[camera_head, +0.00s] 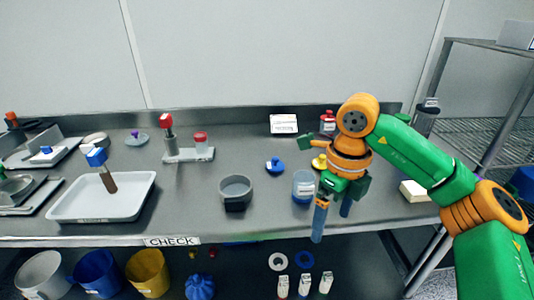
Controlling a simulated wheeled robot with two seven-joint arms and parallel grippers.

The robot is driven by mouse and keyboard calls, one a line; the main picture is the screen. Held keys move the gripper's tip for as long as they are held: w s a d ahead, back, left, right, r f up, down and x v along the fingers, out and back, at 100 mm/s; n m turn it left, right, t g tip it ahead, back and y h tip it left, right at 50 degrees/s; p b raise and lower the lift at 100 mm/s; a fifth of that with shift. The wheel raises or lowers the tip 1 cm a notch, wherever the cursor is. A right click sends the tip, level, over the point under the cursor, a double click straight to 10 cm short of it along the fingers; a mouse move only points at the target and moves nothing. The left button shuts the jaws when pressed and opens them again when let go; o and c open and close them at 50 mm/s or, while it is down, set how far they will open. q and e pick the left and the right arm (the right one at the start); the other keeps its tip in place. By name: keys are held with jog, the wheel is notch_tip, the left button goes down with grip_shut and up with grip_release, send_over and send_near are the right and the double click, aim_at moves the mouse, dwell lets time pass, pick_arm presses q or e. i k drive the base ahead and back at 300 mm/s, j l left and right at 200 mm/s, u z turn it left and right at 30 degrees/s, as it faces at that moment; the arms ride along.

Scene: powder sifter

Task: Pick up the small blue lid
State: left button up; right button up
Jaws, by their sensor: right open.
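A small blue lid (275,166) with a knob on top lies on the grey steel table, right of the middle. My right gripper (331,226) points down at the front edge of the table, to the right of and nearer than the lid. Its two fingers are apart with nothing seen between them. My left gripper is not in view.
A white tray (75,206) holds a blue-headed tool (101,168). A rack with red-topped items (188,155) is further back. A yellow-topped item (319,162) sits behind the jar. Buckets (147,272) stand on the lower shelf.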

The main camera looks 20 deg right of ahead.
aim_at(275, 165)
jog(key=i, duration=1)
